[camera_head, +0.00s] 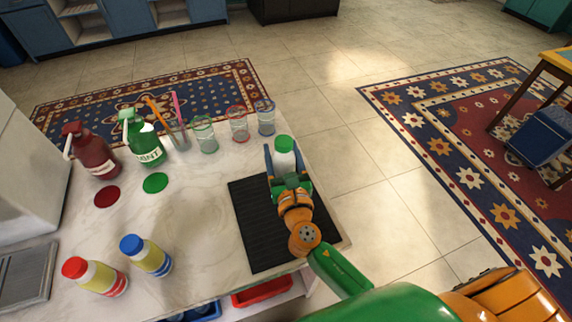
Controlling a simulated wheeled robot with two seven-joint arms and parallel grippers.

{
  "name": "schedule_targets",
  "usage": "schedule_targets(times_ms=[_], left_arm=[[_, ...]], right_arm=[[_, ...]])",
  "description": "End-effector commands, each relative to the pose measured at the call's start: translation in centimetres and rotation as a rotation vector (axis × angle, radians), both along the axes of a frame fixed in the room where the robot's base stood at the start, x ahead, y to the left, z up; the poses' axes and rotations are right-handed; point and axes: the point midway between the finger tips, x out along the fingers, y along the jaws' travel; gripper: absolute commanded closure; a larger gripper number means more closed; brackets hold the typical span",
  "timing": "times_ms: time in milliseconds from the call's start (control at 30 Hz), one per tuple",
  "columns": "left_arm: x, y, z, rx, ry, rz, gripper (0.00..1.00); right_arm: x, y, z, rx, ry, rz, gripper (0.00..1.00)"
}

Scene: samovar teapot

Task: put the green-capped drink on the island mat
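The green-capped drink (285,144) is a pale bottle between the two dark fingers of my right gripper (284,160). The fingers lie along both of its sides and look closed on it. The gripper hides its lower part. The drink appears at the far right corner of the dark ribbed island mat (257,244); I cannot tell its exact height above the counter. My orange and green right arm crosses over the right part of the mat. My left gripper is not in view.
On the white counter (195,225) stand red-capped (96,277) and blue-capped (147,256) bottles, red (92,152) and green (145,146) dispensers, a cup of straws (179,138), and clear glasses (238,124). The mat's left part is bare. The counter's edge runs just right of it.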

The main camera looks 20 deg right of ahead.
Motion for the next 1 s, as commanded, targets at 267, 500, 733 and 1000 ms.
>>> schedule_targets(times_ms=[267,500,733,1000], left_arm=[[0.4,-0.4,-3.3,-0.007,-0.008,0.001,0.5],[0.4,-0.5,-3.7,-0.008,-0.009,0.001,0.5],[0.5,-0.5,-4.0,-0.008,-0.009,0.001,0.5],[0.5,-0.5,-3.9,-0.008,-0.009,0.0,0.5]], right_arm=[[2.5,-1.4,-5.1,-0.002,0.0,-0.001,1.0],[2.4,-1.3,-6.5,0.001,-0.001,0.0,1.0],[2.4,-1.3,-6.8,0.001,0.0,0.0,0.32],[2.4,-1.3,-6.7,0.0,0.0,0.0,0.04]])
